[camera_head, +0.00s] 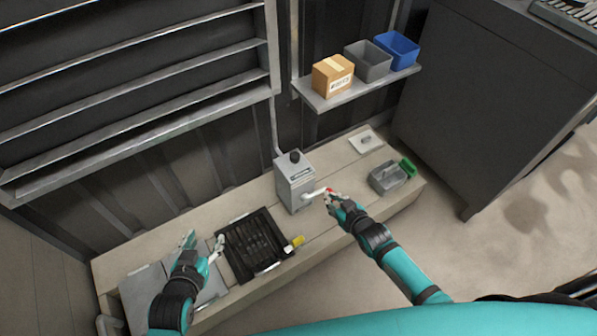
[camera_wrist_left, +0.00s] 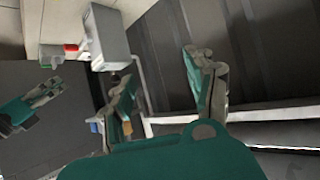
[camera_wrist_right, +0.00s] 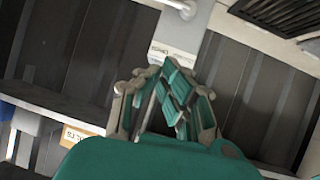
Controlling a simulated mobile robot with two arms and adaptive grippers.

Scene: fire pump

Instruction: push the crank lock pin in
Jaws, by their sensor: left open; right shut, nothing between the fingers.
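The grey pump box (camera_head: 295,182) stands on the bench with a black knob on top. A white crank arm (camera_head: 314,195) sticks out from its right side, with a small red part (camera_head: 330,190) at its end. My right gripper (camera_head: 333,198) is shut and empty, close beside the red part; I cannot tell whether they touch. In the right wrist view, the shut fingers (camera_wrist_right: 170,85) are in front of the box (camera_wrist_right: 180,35). My left gripper (camera_head: 205,245) is open and empty over the bench's left part.
A black tray (camera_head: 232,236) with dark slots and a yellow-handled tool (camera_head: 294,243) lie left of the box. A grey caddy (camera_head: 388,180) with a green brush (camera_head: 408,167) stands right. A shelf (camera_head: 322,103) above holds a carton and two bins.

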